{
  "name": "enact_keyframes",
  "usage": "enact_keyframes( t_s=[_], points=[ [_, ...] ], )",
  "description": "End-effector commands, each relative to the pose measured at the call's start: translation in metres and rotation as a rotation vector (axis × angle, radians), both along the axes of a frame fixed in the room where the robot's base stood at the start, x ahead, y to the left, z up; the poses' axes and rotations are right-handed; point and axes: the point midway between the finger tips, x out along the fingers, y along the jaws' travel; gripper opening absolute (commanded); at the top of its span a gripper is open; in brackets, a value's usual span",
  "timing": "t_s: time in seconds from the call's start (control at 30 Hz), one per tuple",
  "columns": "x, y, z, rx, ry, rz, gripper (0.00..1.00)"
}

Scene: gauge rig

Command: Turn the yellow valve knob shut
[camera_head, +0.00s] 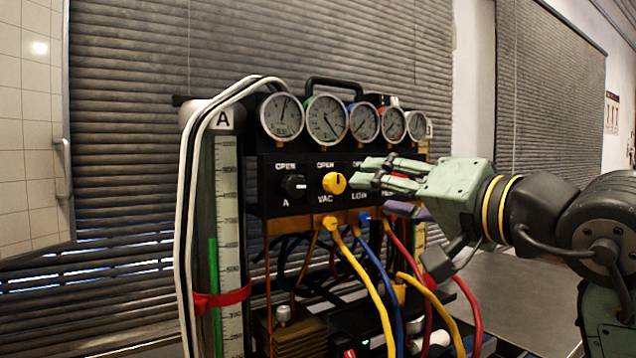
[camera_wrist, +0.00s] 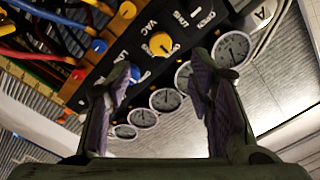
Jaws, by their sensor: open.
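The yellow valve knob (camera_head: 333,183) sits on the black panel between the words OPEN and VAC. A small dark mark shows toward its right side. In the wrist view the yellow knob (camera_wrist: 161,43) lies beyond the fingertips, between the two fingers' lines and clear of both. My gripper (camera_head: 362,172) is open and empty, just right of the yellow knob in the head view, its fingers pointing left. In the wrist view my gripper (camera_wrist: 160,70) shows two spread fingers. Neither finger appears to touch the knob.
A black knob (camera_head: 293,186) is left of the yellow one. A blue knob (camera_wrist: 138,73) is partly behind a finger. Several gauges (camera_head: 326,118) line the panel's top. Yellow, blue and red hoses (camera_head: 372,275) hang below. White tubes (camera_head: 190,180) run down the left side.

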Motion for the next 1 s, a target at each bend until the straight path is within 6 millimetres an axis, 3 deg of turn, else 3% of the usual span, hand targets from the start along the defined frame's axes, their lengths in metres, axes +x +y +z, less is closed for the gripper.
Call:
enact_keyframes(
  t_s=[0.23,0.7,1.0],
  points=[
    [0.015,0.011,0.002,0.0,0.002,0.003,0.48],
    [0.08,0.058,0.001,0.002,0.003,0.003,0.48],
    [0.088,0.064,-0.001,0.001,0.002,0.001,0.48]
  ],
)
